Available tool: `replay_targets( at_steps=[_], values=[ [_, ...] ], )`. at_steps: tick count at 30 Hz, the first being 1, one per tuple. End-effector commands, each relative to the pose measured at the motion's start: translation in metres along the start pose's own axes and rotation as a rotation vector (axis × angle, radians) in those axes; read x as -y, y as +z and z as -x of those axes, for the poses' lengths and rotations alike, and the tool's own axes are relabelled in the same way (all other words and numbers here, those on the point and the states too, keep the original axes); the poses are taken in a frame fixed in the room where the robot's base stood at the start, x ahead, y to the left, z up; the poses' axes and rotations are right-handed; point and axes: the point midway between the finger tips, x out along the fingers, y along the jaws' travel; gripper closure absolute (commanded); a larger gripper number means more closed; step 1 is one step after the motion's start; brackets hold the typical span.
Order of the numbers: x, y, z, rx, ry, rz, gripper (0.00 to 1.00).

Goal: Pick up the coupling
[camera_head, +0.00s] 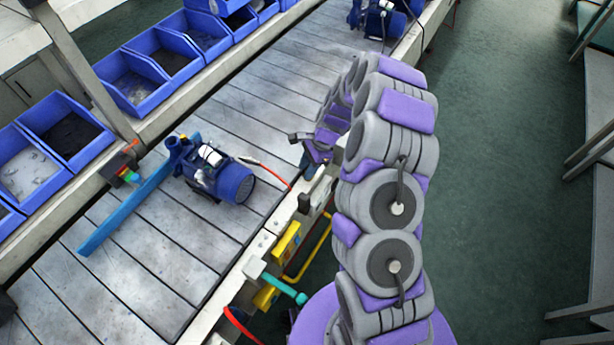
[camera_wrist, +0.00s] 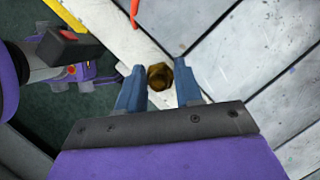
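The coupling looks like a small brass hex fitting (camera_wrist: 160,77) on the pale rail at the conveyor's edge in the wrist view. My gripper (camera_wrist: 160,64) has its two blue fingers apart, one on each side of the coupling, with a visible gap on both sides. In the head view my gripper (camera_head: 309,168) is low over the conveyor's near rail, partly behind my arm. The coupling cannot be made out there.
A blue pump (camera_head: 234,182) and a blue bar (camera_head: 125,207) lie on the slatted conveyor (camera_head: 150,270). A red tool with a pale tip (camera_head: 270,170) reaches toward the rail. Yellow parts (camera_head: 287,243) and a teal handle (camera_head: 287,288) stand along the rail. Blue bins (camera_head: 130,92) line the far side.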

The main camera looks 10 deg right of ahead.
Motion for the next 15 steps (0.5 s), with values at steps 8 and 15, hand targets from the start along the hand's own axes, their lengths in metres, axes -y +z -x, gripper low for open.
replay_targets(
  at_steps=[8, 15],
  values=[
    [-0.0016, -0.007, -0.0011, 0.012, 0.003, -0.002, 0.69],
    [-0.0016, -0.0035, -0.0009, 0.008, 0.001, -0.001, 0.92]
  ],
)
